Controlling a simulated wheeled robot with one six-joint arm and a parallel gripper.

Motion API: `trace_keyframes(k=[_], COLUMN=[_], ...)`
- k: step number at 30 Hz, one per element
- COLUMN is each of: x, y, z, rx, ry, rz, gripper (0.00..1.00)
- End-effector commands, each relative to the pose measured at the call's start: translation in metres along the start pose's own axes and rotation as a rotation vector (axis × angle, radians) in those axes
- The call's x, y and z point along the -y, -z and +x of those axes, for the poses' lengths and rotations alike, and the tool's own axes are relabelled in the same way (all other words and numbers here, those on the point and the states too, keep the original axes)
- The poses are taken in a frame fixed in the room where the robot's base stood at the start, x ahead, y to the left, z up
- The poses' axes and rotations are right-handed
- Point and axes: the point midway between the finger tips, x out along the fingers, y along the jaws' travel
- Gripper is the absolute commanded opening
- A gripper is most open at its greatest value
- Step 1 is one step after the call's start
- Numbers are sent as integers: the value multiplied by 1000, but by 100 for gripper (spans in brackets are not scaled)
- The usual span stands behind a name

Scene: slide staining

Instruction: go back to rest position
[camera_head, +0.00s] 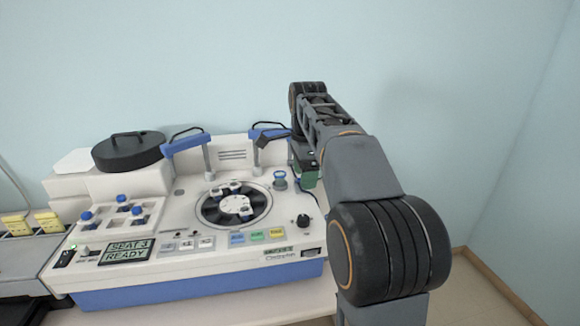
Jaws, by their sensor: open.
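My arm rises at the right and reaches forward over the right end of a white and blue slide-staining machine (200,268). My gripper (270,139) is small and dark at the far end of the arm, partly hidden by my own wrist. It is open, and I see nothing held in it. It appears in front of the right blue-topped arm of the machine (270,132); I cannot tell whether they touch. A round dark rotor (234,204) with white parts sits in the machine's middle.
A display (128,250) reads "SEAT 3 READY". A black lidded pot (128,151) stands at the back left, and blue-capped items sit in a tray (150,212). A black knob (303,221) is at the right. Floor shows free at the right.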

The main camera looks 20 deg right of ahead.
Motion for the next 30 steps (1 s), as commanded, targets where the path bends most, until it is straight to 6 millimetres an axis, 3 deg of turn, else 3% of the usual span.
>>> trace_keyframes(k=[6, 10, 14, 17, 21, 24, 30], x=[0, 8, 12, -7, -52, -88, -150], y=[0, 0, 0, -8, -25, -36, -49], z=[0, 1, 37, 65, 99, 121, 154], rx=[0, -5, -20, -50, -119, -170, -237], ry=[0, 44, 68, 109, 173, 210, 266], rz=[-23, -175, -494, -821, -1252, -1483, -1707], gripper=[63, 63, 63, 63, 63, 63, 63])
